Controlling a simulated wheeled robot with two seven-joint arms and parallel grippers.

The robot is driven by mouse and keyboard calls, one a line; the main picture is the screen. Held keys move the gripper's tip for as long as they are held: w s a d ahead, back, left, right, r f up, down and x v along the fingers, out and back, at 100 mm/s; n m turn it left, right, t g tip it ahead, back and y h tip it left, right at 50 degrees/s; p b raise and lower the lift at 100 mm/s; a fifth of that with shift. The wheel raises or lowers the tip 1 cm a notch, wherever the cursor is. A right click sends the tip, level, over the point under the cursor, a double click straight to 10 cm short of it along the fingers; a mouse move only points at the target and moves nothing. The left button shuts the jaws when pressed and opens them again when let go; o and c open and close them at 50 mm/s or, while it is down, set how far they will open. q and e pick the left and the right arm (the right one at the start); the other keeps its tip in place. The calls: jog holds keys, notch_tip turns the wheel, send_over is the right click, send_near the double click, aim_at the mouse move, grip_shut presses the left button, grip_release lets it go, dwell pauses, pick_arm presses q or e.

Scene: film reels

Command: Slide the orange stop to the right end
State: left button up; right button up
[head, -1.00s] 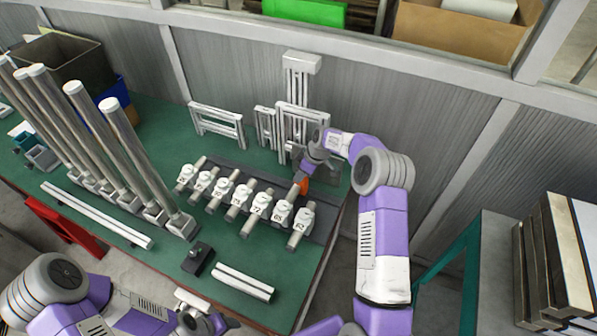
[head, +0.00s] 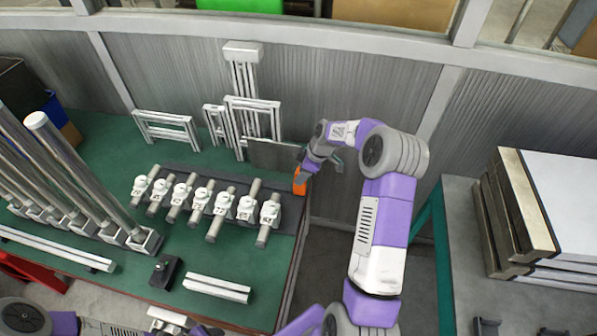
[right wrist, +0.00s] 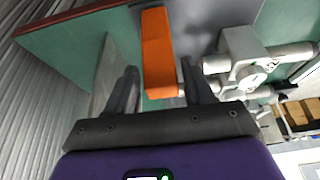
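The orange stop (head: 299,182) stands at or very near the right end of the dark rail (head: 290,215), right of the row of numbered white clamps (head: 268,210). My right gripper (head: 304,172) is at the stop and partly covers it. In the right wrist view, the stop (right wrist: 157,55) shows as an orange block between the two fingertips of my right gripper (right wrist: 160,75). The fingers are apart, with a gap visible on each side of it. My left arm shows only at the bottom edge of the head view; its fingers cannot be made out.
White frames (head: 250,118) stand behind the rail near the grey wall. Tall metal posts (head: 85,175) stand at the left of the green table. A small black block (head: 165,272) and a white bar (head: 217,288) lie in front. A side bench (head: 470,250) holds stacked panels.

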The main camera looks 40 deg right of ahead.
jog(key=shift+o, duration=0.5)
jog(key=shift+a, duration=0.1)
jog(key=shift+r, duration=0.1)
jog(key=v, duration=0.7)
jog(key=shift+r+p, duration=0.25)
jog(key=shift+p, duration=0.2)
